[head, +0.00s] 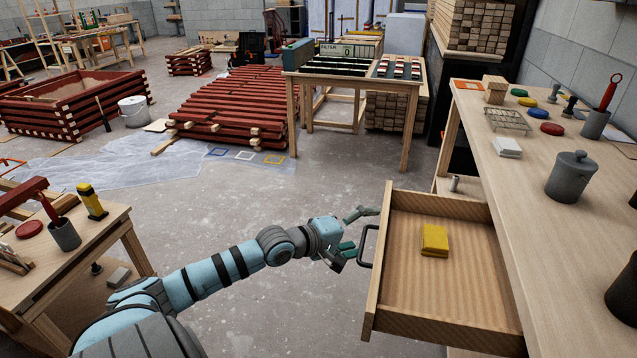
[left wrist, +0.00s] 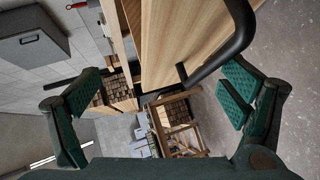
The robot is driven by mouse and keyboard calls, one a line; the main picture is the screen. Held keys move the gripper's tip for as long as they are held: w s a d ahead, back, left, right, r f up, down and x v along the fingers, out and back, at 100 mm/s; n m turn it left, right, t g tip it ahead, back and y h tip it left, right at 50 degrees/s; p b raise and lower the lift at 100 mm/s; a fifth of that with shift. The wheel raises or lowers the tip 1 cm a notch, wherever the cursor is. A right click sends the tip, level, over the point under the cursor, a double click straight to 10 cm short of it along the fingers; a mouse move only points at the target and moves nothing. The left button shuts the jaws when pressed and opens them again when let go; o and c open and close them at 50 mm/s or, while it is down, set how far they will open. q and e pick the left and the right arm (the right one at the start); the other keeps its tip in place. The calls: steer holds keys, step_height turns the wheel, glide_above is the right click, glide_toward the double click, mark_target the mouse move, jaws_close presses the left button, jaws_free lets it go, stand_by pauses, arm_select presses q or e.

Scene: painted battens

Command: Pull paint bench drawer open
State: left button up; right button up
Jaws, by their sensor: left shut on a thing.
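The paint bench (head: 530,190) stands on the right, and its wooden drawer (head: 405,285) is pulled out well to the left of it. A yellow folded thing (head: 434,240) lies inside the drawer. The drawer's dark bar handle (head: 363,262) is on its front panel. My left gripper (head: 361,232) is at the handle and shut on it, though its fingers look spread. In the left wrist view the handle (left wrist: 238,35) runs close by the right-hand green finger pad. The exact contact is hard to see. My right gripper is not in view.
The bench top holds a grey lidded pot (head: 571,178), a cup with a red tool (head: 595,123), a wire rack (head: 508,121) and several coloured lids. A small work table (head: 75,245) stands at the left. The concrete floor (head: 260,210) between is mostly clear.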

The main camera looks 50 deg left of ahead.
arm_select(q)
steer(key=shift+s+r+p, duration=0.3)
steer(key=shift+r+p, duration=0.15)
steer(key=shift+r, duration=0.15)
steer(key=shift+s+r+p, duration=0.3)
steer(key=shift+r+p, duration=0.1)
steer(key=shift+r, duration=0.2)
steer(key=s+p, duration=0.1)
steer(key=s+r, duration=0.1)
steer(key=s, duration=0.1)
steer(key=s+d+r+p, duration=0.1)
steer(key=shift+s+p, duration=0.3)
steer(key=shift+s, duration=0.05)
steer(key=c, duration=0.9)
steer(key=s+a+p, duration=0.1)
steer(key=s+p, duration=0.3)
steer(key=s, duration=0.1)
steer(key=s+a+p, duration=0.1)
steer(key=s+p, duration=0.1)
steer(key=s, duration=0.1)
steer(key=shift+a+f, duration=0.1)
steer(key=shift+a, duration=0.2)
steer(key=shift+c, duration=0.2)
